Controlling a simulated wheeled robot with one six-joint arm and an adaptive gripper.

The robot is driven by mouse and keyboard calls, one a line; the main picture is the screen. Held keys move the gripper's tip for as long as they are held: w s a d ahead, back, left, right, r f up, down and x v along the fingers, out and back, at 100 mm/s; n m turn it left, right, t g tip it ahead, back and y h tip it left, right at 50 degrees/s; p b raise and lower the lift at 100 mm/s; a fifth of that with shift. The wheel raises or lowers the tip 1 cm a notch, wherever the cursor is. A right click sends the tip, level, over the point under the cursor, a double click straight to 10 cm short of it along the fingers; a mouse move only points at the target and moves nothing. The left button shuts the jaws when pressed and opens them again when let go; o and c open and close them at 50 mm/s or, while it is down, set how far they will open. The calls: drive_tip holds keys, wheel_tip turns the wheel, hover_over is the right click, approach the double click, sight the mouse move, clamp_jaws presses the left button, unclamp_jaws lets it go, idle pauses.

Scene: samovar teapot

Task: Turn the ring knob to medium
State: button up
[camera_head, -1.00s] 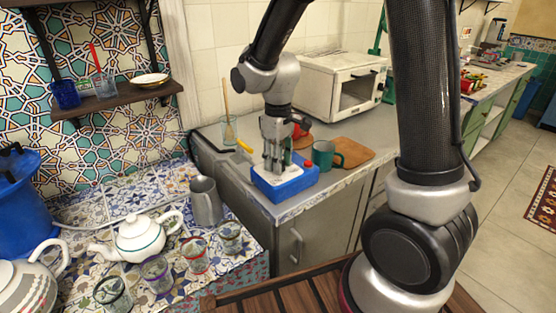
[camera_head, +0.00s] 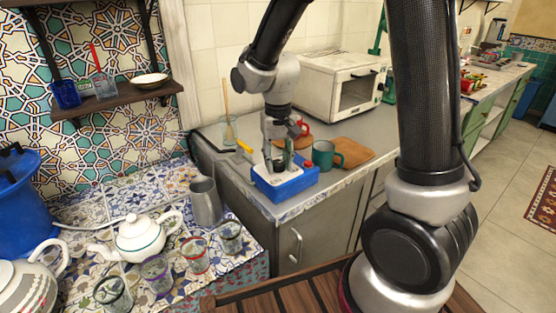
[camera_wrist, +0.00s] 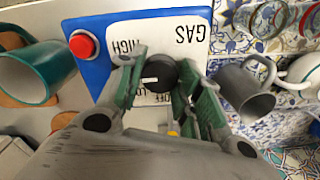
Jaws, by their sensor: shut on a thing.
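The ring knob (camera_wrist: 162,72) is a round black knob on the white panel of a blue gas box (camera_head: 285,187). The box also shows in the wrist view (camera_wrist: 98,82). My gripper (camera_wrist: 158,78) points down with its green fingers closed around the knob, one on each side. In the head view my gripper (camera_head: 277,165) stands over the box. A white pointer mark on the knob points left in the wrist view. The upside-down word HIGH is at upper left; OFF and part of LO show below. Other panel lettering is hidden by the fingers.
A red button (camera_wrist: 84,45) sits on the box. A teal mug (camera_head: 325,155) and wooden board (camera_head: 352,152) are close by. A metal jug (camera_head: 206,202) and white teapot (camera_head: 140,237) stand on the tiled counter. A white oven (camera_head: 335,85) is behind.

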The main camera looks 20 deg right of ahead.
sight(278, 162)
idle(0.3)
drive_tip(key=o, duration=1.1)
drive_tip(key=shift+c, duration=0.2)
wheel_tip(278, 162, up, 12)
